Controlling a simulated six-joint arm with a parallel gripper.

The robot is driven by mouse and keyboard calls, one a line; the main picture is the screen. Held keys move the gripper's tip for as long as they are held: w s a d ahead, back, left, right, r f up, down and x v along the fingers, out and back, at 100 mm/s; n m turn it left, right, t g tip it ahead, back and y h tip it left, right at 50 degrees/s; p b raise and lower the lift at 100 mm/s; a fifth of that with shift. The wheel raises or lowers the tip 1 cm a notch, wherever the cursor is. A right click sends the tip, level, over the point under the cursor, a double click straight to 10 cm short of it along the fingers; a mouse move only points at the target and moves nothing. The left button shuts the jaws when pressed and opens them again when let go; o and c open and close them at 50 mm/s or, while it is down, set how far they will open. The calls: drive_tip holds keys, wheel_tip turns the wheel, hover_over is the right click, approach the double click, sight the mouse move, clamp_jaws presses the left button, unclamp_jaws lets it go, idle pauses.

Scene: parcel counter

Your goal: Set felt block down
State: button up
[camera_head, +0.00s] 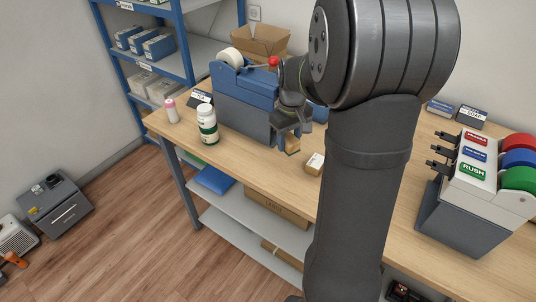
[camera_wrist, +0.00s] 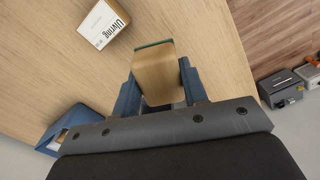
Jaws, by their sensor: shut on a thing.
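The felt block (camera_wrist: 154,66) is a tan wooden block with a dark green layer along its far end in the wrist view. My gripper (camera_wrist: 157,82) has its two blue fingers shut on the block's sides. In the head view the block (camera_head: 292,146) shows small below my gripper (camera_head: 287,139), close over the wooden counter (camera_head: 262,163). I cannot tell whether it touches the counter. My arm and fingers hide part of it.
A small labelled carton (camera_head: 315,164) lies just right of the block. A blue-grey tape dispenser (camera_head: 243,108) stands to the left, with a white bottle (camera_head: 208,128) before it. A label-roll dispenser (camera_head: 467,205) stands far right. Bare counter lies around the block; the front edge is near.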

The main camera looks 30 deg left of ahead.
hover_over(268, 161)
wheel_tip(268, 161, down, 4)
drive_tip(key=shift+r, duration=0.1)
drive_tip(key=shift+f, duration=2)
drive_tip(key=shift+f, duration=0.1)
drive_tip(key=o, duration=1)
drive_tip(key=shift+c, duration=0.2)
wheel_tip(268, 161, up, 12)
drive_tip(key=shift+f, duration=4.05)
